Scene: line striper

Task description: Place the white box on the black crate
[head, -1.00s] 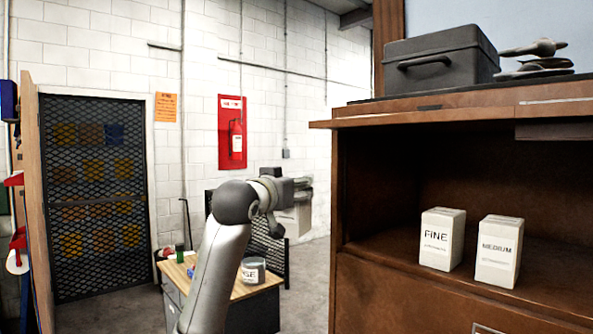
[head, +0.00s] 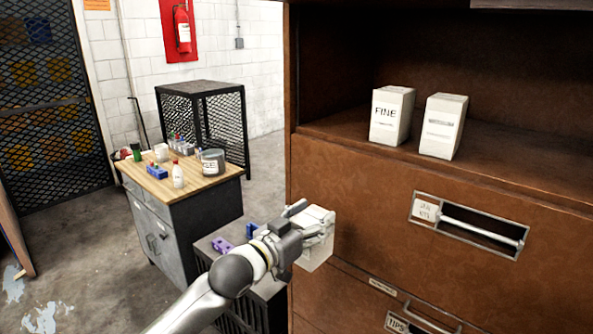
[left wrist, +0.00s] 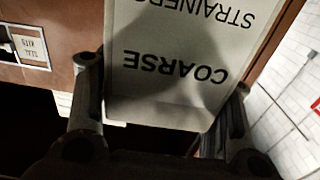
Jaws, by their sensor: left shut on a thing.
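My left gripper (head: 292,228) is shut on a white box (head: 317,246), held in front of the brown cabinet. In the left wrist view the white box (left wrist: 185,65) sits between the fingers (left wrist: 160,120) and reads COARSE STRAINERS, upside down. A low black crate (head: 262,283) with a dark top and mesh side stands below and left of the box, partly hidden by my arm. Purple and blue items (head: 222,245) lie on its top. A taller black mesh crate (head: 205,88) stands farther back against the wall, its top bare. My right gripper is not in view.
The brown cabinet (head: 360,215) fills the right side, with white FINE (head: 391,116) and second (head: 442,126) boxes on its shelf. A wood-topped workbench (head: 215,181) holds a grey tin (head: 213,162) and bottles. Concrete floor (head: 90,255) is open at left.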

